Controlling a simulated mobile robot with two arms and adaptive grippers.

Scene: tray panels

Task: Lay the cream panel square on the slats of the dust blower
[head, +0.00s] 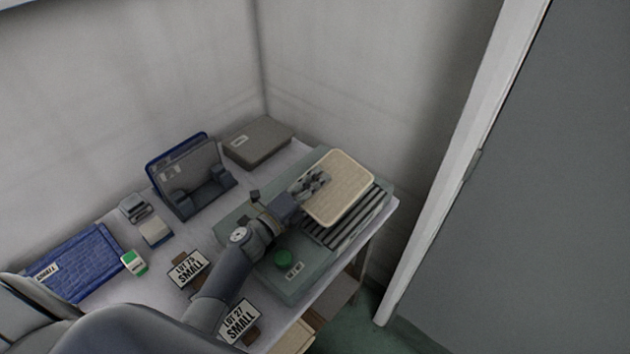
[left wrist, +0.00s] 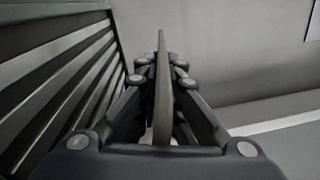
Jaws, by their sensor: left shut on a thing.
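The cream panel (head: 343,187) is a flat, round-cornered rectangle over the back part of the dust blower's dark slats (head: 352,222). Slats show along its front and right sides. My left gripper (head: 318,181) is shut on the panel's left edge. In the left wrist view the panel (left wrist: 162,95) shows edge-on between the fingers (left wrist: 160,68), and the slats (left wrist: 62,85) lie to the left, apart from it. The panel appears held above them. The grey-green dust blower (head: 305,285) has a green button (head: 283,257) at its front left. My right gripper is not in view.
A rack (head: 200,185) with a blue panel and a grey box (head: 258,143) stand at the back. A blue tray (head: 75,262), small boxes and signs reading LOT 75 SMALL (head: 188,268) and LOT 27 SMALL (head: 238,320) are on the left and front. Walls close in behind.

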